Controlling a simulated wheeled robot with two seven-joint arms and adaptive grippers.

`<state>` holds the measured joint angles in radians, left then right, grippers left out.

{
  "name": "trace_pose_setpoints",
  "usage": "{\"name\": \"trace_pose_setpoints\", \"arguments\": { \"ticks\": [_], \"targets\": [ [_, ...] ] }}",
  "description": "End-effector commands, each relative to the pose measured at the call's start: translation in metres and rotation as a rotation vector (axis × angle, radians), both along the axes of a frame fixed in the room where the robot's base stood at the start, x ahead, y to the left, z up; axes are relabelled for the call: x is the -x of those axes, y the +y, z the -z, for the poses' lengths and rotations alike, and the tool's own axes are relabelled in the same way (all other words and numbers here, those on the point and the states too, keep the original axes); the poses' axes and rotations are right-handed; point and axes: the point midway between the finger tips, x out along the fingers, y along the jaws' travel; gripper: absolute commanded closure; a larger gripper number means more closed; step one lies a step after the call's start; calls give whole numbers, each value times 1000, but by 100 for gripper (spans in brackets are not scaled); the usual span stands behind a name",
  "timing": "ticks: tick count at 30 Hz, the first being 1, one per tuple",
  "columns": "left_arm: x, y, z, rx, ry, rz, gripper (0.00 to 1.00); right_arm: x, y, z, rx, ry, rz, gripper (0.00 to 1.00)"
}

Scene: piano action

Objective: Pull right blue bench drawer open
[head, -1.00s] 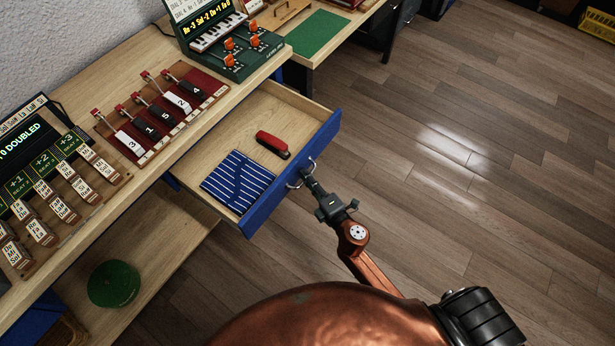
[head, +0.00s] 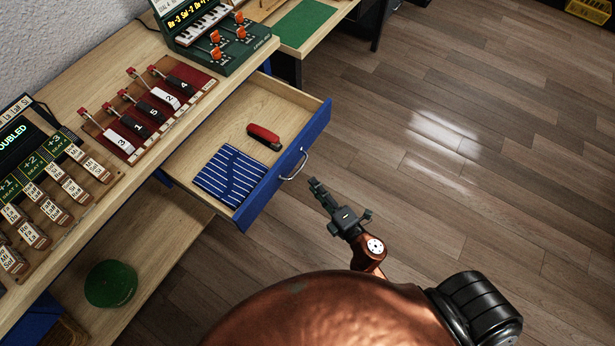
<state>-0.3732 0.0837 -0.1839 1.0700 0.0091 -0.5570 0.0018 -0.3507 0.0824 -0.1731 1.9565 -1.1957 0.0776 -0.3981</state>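The blue bench drawer (head: 300,150) is pulled out from under the wooden bench, and its inside shows. A curved metal handle (head: 294,165) is on its blue front. My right gripper (head: 317,188) is in front of the drawer, a little to the right of and below the handle, apart from it and holding nothing that I can see. Its fingers are small and dark, and their gap cannot be made out. My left gripper is not in view.
In the drawer lie a striped blue cloth (head: 231,174) and a red object (head: 264,137). The bench top (head: 100,88) carries lever panels and a green keyboard device (head: 218,42). A green round object (head: 111,283) is on the lower shelf.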

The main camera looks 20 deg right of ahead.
Motion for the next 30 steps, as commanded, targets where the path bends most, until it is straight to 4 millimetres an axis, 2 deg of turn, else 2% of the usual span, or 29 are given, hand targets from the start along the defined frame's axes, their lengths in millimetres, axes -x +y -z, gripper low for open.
{"name": "trace_pose_setpoints", "arguments": {
  "ticks": [3, 7, 25, 28, 30],
  "targets": [
    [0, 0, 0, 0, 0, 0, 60, 15, -3, -1, -1, 2, 2, 75],
    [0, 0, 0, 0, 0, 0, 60, 23, -4, -2, -2, 0, 1, 75],
    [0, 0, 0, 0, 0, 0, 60, 24, -4, -3, -1, 0, 0, 75],
    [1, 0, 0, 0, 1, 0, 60, 25, -7, 7, -19, 19, 12, 75],
    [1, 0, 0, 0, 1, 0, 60, 26, -14, 26, -62, 59, 37, 75]
  ]
}}
